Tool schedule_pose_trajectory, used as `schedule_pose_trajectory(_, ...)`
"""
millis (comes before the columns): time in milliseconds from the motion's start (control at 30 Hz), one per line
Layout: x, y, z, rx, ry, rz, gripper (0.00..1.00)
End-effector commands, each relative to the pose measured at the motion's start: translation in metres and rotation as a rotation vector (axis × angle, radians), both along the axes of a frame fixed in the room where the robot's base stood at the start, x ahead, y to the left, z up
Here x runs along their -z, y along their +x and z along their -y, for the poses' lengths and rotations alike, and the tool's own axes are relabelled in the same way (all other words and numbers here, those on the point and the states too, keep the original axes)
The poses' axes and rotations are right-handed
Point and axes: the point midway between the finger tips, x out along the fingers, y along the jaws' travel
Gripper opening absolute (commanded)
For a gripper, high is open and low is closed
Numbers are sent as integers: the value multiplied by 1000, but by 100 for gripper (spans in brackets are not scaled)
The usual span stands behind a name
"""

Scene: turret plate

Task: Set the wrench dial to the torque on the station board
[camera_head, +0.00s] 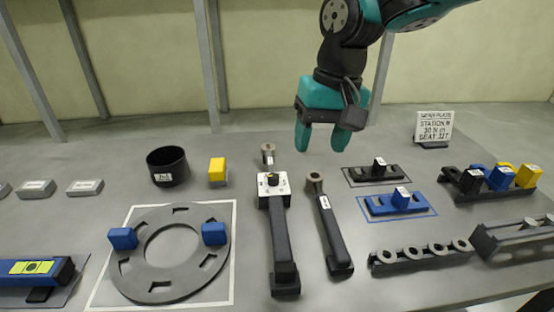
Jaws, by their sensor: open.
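The station board (433,125) is a small white sign at the back right; one line seems to read 30 N m, the rest is hard to read. The wrench (281,238) lies at the table's middle with its dark handle toward me. Its dial (272,180) is a dark knob on a white plate at the far end of the handle; the marks are too small to read. My gripper (321,143) hangs above the table, behind and to the right of the dial, fingers pointing down. It is open, empty and apart from the wrench.
A second dark tool (333,235) lies just right of the wrench. A grey slotted ring (135,262) with two blue blocks sits left. A black cup (168,166) and yellow block (217,171) stand behind it. Blue and black blocks, racks and washers fill the right.

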Motion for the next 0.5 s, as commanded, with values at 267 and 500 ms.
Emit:
schedule_pose_trajectory(267,-7,115,-54,435,-127,-48,57)
schedule_pose_trajectory(500,6,139,-68,581,-154,-55,57)
